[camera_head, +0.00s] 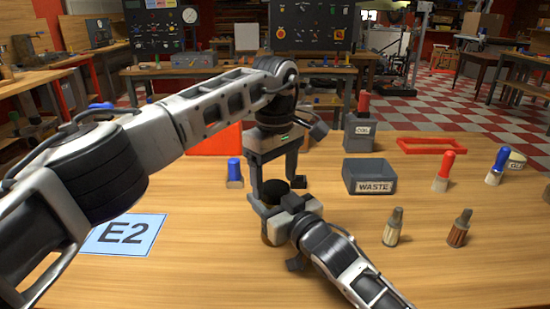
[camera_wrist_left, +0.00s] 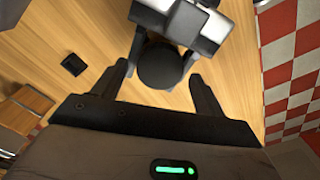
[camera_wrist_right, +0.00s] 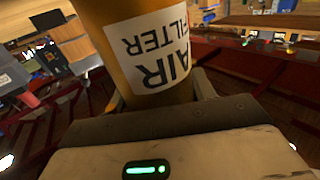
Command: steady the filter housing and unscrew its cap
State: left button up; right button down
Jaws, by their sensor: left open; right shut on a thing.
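The filter housing is an amber cylinder with a white AIR FILTER label (camera_wrist_right: 150,50) in the right wrist view. In the head view the housing (camera_head: 267,236) stands on the table, mostly hidden behind my right gripper (camera_head: 280,207). My right gripper is shut on the housing, with a finger on each side in its wrist view (camera_wrist_right: 160,95). The round black cap (camera_head: 275,189) is on top; it also shows in the left wrist view (camera_wrist_left: 160,66). My left gripper (camera_head: 274,180) is open above the cap, pointing down. Its fingers (camera_wrist_left: 160,74) lie either side of the cap, apart from it.
Red-handled (camera_head: 444,170) and blue-handled (camera_head: 497,166) tools stand further right, and two brushes (camera_head: 393,228) nearer. A blue E2 card (camera_head: 125,236) lies left.

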pick_arm(q)
jog(key=shift+f, duration=0.9)
jog(key=c, duration=1)
jog(key=n, duration=0.6)
jog(key=shift+n, duration=0.4)
pick_arm(e)
jog(key=shift+f, duration=0.1)
pick_arm(q)
jog(key=o, duration=1.1)
jog(key=shift+s, duration=0.1)
pick_arm(e)
jog(key=shift+d, duration=0.1)
